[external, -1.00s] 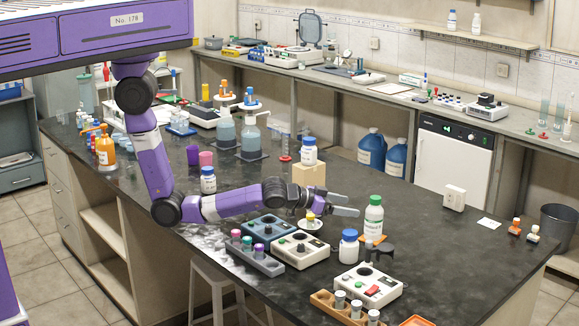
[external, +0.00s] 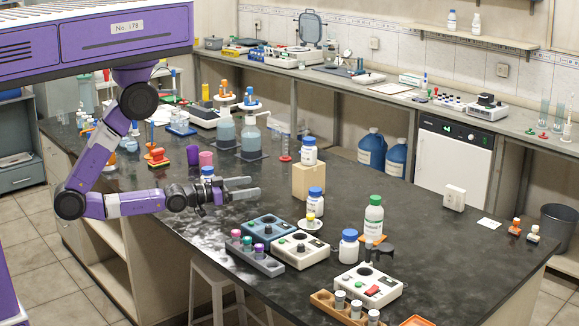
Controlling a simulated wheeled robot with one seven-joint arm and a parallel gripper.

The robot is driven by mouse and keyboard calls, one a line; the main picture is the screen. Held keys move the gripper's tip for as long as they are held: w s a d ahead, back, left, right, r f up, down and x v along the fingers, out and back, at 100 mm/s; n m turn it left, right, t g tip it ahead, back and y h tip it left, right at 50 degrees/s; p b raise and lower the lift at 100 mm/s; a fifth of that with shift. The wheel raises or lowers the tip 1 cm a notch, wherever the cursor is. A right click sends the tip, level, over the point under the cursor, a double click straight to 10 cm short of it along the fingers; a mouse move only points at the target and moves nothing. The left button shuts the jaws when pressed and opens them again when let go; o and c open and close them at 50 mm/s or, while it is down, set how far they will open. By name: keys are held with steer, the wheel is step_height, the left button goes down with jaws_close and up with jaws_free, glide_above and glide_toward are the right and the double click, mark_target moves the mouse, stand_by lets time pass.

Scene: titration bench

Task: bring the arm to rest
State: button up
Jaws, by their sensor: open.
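My gripper (external: 243,187) is open, with its two fingers apart and nothing between them. It points right above the left part of the dark bench (external: 420,232). My arm is bent, with its elbow at the bench's left edge. A white bottle with a blue cap (external: 207,171) is just behind my gripper and partly hidden by it; I cannot tell whether they touch. Another blue-capped white bottle (external: 315,204) stands to the right of my fingertips, clear of them, behind a white dish with a yellow-topped item (external: 310,221).
A cardboard box (external: 308,182) bears a blue-capped bottle (external: 309,152). A blue device (external: 269,230), a cream device (external: 300,249) and a grey rack of tubes (external: 256,256) stand in front. A green-capped bottle (external: 373,218) is farther right.

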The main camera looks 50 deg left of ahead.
steer(key=s+a+f+n+g+y+b, duration=0.1)
steer(key=s+a+n+y, duration=0.3)
steer(key=s+a, duration=0.8)
steer(key=s+f+g+y, duration=0.1)
steer(key=s, duration=0.2)
steer(key=shift+y, duration=0.4)
steer(key=shift+s+a, duration=0.1)
